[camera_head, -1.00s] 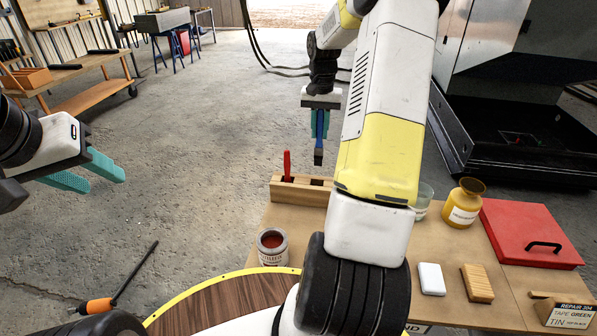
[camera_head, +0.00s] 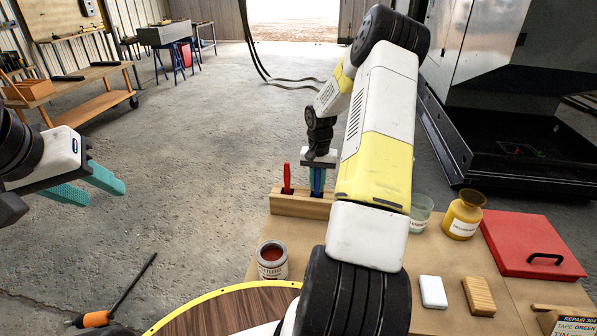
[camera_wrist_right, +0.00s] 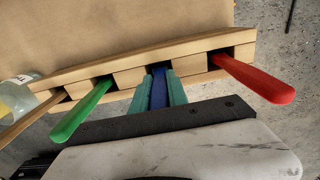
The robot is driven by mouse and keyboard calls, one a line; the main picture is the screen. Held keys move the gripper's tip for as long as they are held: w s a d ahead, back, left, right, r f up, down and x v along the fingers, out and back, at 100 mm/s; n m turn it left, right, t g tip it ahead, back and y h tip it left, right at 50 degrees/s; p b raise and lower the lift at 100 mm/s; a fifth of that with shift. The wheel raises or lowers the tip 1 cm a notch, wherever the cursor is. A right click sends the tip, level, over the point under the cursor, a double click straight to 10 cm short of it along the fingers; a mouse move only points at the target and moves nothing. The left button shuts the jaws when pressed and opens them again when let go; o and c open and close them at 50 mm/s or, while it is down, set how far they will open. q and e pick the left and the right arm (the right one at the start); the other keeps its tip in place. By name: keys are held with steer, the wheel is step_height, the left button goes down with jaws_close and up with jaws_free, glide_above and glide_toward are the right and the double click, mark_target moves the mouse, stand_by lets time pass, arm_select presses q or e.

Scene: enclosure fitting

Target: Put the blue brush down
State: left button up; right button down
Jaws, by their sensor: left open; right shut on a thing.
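The blue brush (camera_head: 317,181) is upright in my right gripper (camera_head: 317,178), whose teal fingers are shut on its handle. Its lower end is at a slot of the wooden rack (camera_head: 300,206) and is hidden there. In the right wrist view the blue handle (camera_wrist_right: 158,92) stands between the fingers (camera_wrist_right: 160,90), in line with a gap in the rack (camera_wrist_right: 130,76). How deep it sits I cannot tell. My left gripper (camera_head: 95,187) is open and empty, above the floor at the left, well apart from the rack.
A red-handled tool (camera_wrist_right: 258,80) and a green-handled one (camera_wrist_right: 82,112) stand in slots on either side. An open labelled tin (camera_head: 271,260), a glass jar (camera_head: 420,212), a yellow bottle (camera_head: 463,214), a white block (camera_head: 433,291) and a red case (camera_head: 530,246) are on the table.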

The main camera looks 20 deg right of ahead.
steer(key=c, duration=1.3)
jaws_free()
steer(key=shift+f, duration=0.1)
steer(key=shift+f, duration=0.1)
steer(key=r, duration=0.7)
steer(key=shift+w, duration=0.2)
steer(key=shift+r, duration=0.35)
